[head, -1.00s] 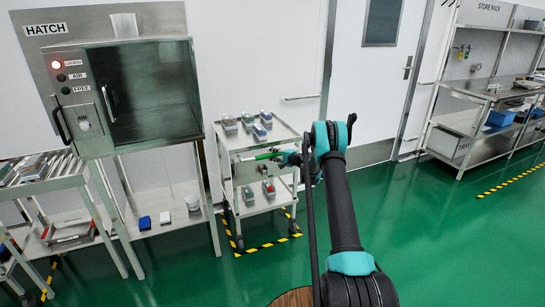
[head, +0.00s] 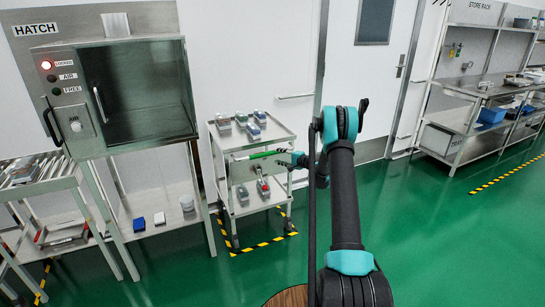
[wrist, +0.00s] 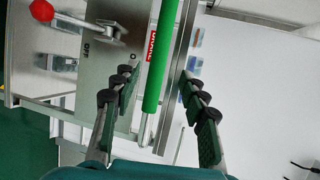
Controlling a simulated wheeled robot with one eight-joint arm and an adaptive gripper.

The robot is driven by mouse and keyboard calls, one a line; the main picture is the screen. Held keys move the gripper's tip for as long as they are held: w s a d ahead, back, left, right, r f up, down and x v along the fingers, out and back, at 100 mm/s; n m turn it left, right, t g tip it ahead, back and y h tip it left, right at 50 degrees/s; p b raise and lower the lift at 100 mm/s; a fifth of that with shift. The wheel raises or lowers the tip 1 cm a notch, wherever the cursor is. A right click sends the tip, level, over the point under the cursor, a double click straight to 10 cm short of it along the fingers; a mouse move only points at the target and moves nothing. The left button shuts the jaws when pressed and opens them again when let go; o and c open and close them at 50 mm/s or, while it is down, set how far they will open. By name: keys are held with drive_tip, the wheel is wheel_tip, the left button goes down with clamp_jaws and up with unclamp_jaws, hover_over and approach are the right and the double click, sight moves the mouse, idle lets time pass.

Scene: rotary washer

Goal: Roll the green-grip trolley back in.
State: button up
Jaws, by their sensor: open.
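The trolley (head: 231,141) is a steel cart with a green grip (head: 262,155) along its front, standing against the wall under the head view's centre. My gripper (head: 291,158) is at the right end of the grip. In the wrist view, the open fingers (wrist: 157,76) lie one on each side of the green grip (wrist: 160,60), with gaps visible on both sides. A lever with a red ball (wrist: 41,10) sits on the trolley's plate near "OFF" lettering. Whether any finger touches the grip cannot be told.
Several small boxed items (head: 241,118) stand on the trolley's top. Yellow-black floor tape (head: 262,245) borders its spot. The hatch (head: 120,95) with a red lamp is to the left, above a steel shelf. A store rack (head: 480,95) stands at right. Green floor in front is clear.

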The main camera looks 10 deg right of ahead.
drive_tip(key=shift+v, duration=1.2)
drive_tip(key=s+a+r+n+g+h, duration=0.15)
drive_tip(key=s+r, duration=0.25)
drive_tip(key=s, duration=0.5)
drive_tip(key=s+a+r+n+g+h, duration=0.1)
drive_tip(key=s+a+r+n+g, duration=0.15)
drive_tip(key=s, duration=0.65)
drive_tip(key=s+a+r+n+g+h, duration=0.1)
drive_tip(key=s+a+r+n+h, duration=0.15)
drive_tip(key=s+r, duration=0.45)
drive_tip(key=s+d+f+n+g+h, duration=0.1)
drive_tip(key=s+d+f, duration=0.1)
drive_tip(key=s, duration=0.9)
drive_tip(key=s+d+f+n+h, duration=0.2)
drive_tip(key=s+f, duration=0.1)
drive_tip(key=s, duration=0.8)
drive_tip(key=s+d+f+n+g+h, duration=0.1)
drive_tip(key=s+d+f+h, duration=0.1)
drive_tip(key=s, duration=0.9)
drive_tip(key=shift+s+f+g, duration=0.25)
drive_tip(key=shift+s+g, duration=0.05)
drive_tip(key=shift+d, duration=0.15)
